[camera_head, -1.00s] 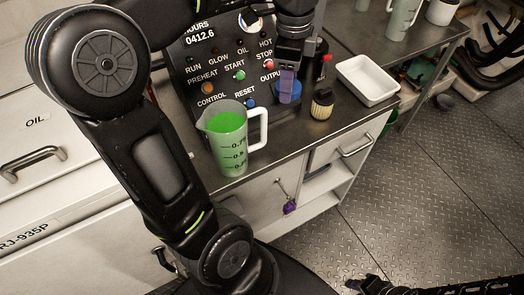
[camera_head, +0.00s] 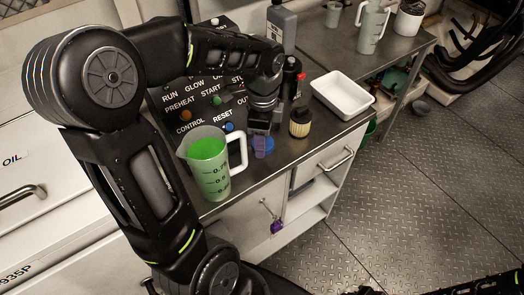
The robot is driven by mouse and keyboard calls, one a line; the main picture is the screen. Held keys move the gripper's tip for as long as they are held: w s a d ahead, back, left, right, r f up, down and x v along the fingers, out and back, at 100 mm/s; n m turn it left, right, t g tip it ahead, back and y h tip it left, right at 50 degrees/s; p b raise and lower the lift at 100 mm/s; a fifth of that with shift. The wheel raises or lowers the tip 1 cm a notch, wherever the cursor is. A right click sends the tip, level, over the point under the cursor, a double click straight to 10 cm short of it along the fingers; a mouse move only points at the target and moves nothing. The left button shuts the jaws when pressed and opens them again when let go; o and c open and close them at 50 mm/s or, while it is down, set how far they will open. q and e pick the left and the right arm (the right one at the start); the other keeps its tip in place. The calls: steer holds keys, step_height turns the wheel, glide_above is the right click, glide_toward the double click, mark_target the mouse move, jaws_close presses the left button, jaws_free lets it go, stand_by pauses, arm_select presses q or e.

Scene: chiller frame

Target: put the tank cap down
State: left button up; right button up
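A blue and purple piece, which I take as the tank cap (camera_head: 268,144), is at the fingertips of my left gripper (camera_head: 263,135). My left arm comes in from the left and points the gripper down in front of the control panel. The fingers look closed on the cap and hide part of it. The cap is low over the bench top (camera_head: 285,152), left of the small cream filter. I cannot tell whether it touches the bench. My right gripper does not show; only dark parts of my arm appear at the lower right.
A jug of green liquid (camera_head: 207,165) stands left of the cap, close to the bench edge. The filter (camera_head: 300,122), a white tray (camera_head: 342,94), a dark bottle (camera_head: 290,76) and a grey container (camera_head: 281,27) stand around it. The control panel (camera_head: 200,97) is behind.

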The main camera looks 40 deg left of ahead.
mark_target(263, 161)
arm_select(q)
steer(key=shift+f, duration=0.95)
steer(key=shift+f, duration=0.1)
steer(key=shift+f, duration=1.85)
steer(key=shift+f, duration=0.15)
steer(key=o, duration=1.3)
step_height(263, 161, up, 12)
steer(key=shift+r+b, duration=0.2)
steer(key=shift+b, duration=0.15)
